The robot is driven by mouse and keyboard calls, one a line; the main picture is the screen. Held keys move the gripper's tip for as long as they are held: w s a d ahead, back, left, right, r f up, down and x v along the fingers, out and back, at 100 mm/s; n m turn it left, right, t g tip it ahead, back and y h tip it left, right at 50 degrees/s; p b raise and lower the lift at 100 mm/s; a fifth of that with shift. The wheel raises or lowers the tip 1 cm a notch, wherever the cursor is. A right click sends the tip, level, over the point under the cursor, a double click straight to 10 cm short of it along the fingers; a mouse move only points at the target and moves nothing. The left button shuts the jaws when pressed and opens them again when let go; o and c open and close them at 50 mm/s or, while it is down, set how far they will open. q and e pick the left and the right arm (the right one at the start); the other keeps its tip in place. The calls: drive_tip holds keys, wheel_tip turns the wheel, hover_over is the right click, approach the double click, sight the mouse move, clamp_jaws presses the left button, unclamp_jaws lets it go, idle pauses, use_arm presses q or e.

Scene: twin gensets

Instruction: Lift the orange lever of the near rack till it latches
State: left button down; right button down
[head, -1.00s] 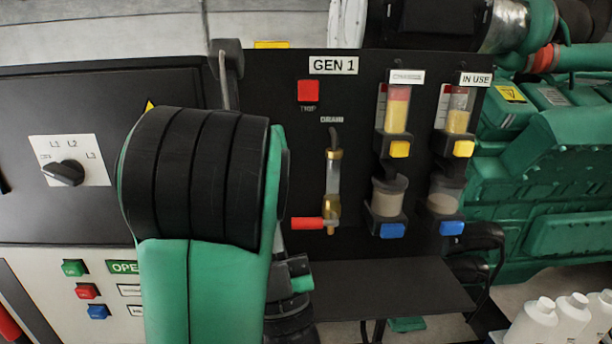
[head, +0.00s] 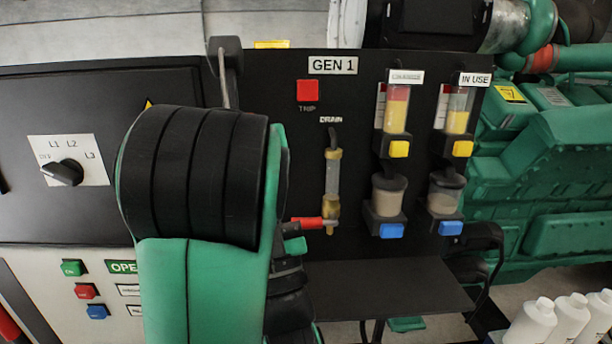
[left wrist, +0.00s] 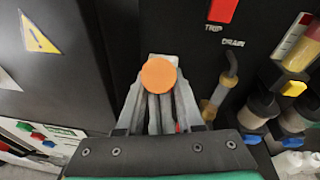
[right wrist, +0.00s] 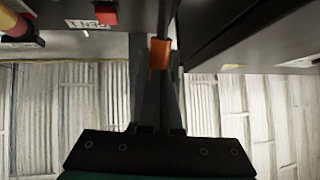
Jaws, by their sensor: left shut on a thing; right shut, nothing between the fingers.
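The orange lever shows as a round orange end (left wrist: 158,73) in the left wrist view, left of the TRIP and DRAIN labels. My left gripper (left wrist: 158,92) is shut on it from below. In the head view, a large green and black arm link of mine hides the lever and left fingertips. In the right wrist view, an orange cylindrical piece (right wrist: 160,53) sits on a dark rod by the fingertips of my right gripper (right wrist: 159,75), which is shut and empty. I cannot tell whether both orange pieces belong to one lever. The rack is the black GEN 1 panel (head: 270,100).
The panel carries a red TRIP button (head: 308,90), a red-handled drain valve (head: 308,223) and two filter columns (head: 397,108). A black shelf (head: 390,288) juts out below. A grey cabinet (head: 110,95) stands left; a green engine (head: 560,175) and white bottles (head: 533,320) are right.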

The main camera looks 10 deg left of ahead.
use_arm(q)
drive_tip(key=shift+f, duration=0.25)
drive_tip(key=c, duration=0.6)
unclamp_jaws()
drive_tip(key=shift+a, duration=0.15)
drive_tip(key=shift+r, duration=0.15)
